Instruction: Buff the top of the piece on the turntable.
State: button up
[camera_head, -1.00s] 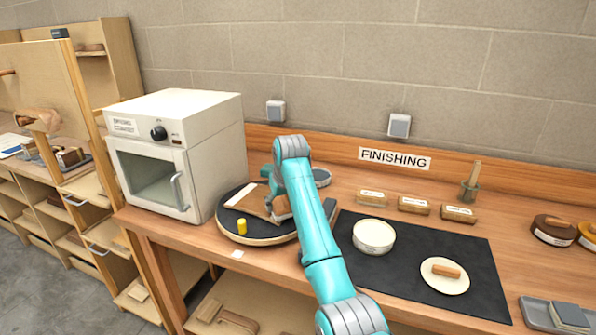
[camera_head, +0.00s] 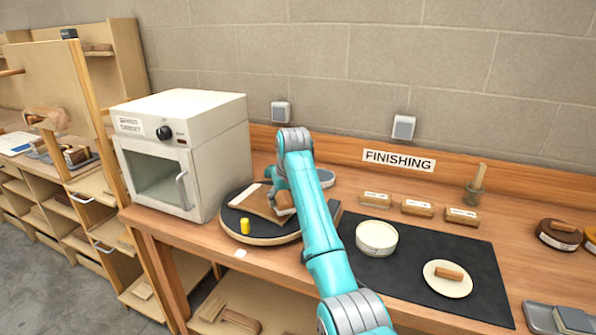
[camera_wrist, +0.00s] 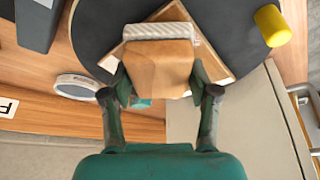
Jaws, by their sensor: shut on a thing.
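The piece (camera_head: 260,206) is a brown wooden panel with a pale strip at its left end. It lies on the black turntable (camera_head: 231,230) on the bench. My gripper (camera_wrist: 158,82) is shut on a tan block (camera_wrist: 158,68) with a white ribbed edge. The block is over the right part of the piece, and its underside is hidden, so I cannot tell if it touches. In the wrist view the block hides much of the piece; a pale corner (camera_wrist: 230,74) shows beside it.
A white oven (camera_head: 185,150) is close on the left. To the right are a black mat (camera_head: 420,255) with a cream bowl (camera_head: 376,238) and a dish (camera_head: 447,285), and several labelled blocks (camera_head: 417,208) behind.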

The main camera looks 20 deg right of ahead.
jog(key=shift+d+r, duration=0.1)
jog(key=shift+r, duration=2.95)
